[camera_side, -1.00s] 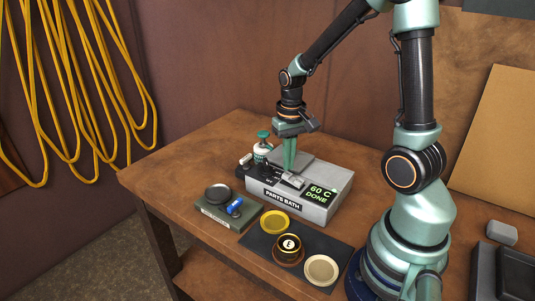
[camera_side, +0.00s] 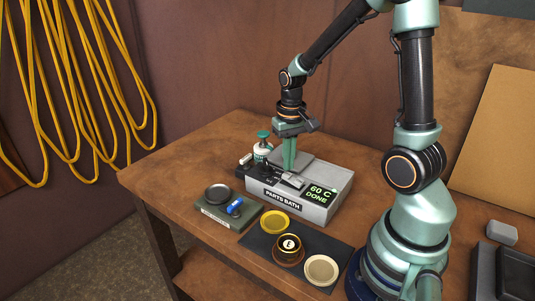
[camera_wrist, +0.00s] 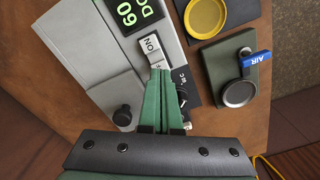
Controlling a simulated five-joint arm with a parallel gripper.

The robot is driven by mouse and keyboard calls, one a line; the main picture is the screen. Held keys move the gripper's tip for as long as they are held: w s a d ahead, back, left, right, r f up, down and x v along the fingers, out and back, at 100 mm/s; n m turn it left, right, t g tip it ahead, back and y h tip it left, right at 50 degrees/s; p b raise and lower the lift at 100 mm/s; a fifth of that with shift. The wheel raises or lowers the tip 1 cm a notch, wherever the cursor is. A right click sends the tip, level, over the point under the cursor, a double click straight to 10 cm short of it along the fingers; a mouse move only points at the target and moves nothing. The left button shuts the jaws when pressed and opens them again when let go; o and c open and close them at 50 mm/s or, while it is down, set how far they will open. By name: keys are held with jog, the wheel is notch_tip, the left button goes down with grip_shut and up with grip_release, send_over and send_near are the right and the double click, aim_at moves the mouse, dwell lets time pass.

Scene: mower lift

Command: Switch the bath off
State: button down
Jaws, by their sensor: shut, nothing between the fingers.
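The parts bath (camera_side: 314,207) is a light grey box labelled PARTS BATH, with a green-lit display (camera_side: 321,194) reading 60 C DONE. A pale rocker switch (camera_side: 292,181) sits on its top beside the display. My gripper (camera_side: 289,169) is shut and empty, pointing down at the near end of the rocker. It also shows in the wrist view (camera_wrist: 160,72). I cannot tell whether the tips touch the rocker or which half is pressed.
A green-capped bottle (camera_side: 262,148) stands behind the bath's left end. A dark green block with a blue AIR lever (camera_side: 235,207) is at the left.

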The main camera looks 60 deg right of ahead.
jog(key=shift+f, duration=1.05)
dwell(0.5)
jog(key=shift+r, duration=3.55)
notch_tip(320, 180, up, 16)
jog(key=f, duration=0.1)
send_over(288, 174)
jog(key=shift+r, duration=0.25)
jog(key=s+d, duration=1.1)
jog(key=d, duration=0.1)
jog(key=shift+s+d, duration=0.2)
jog(key=shift+d, duration=0.2)
dwell(0.4)
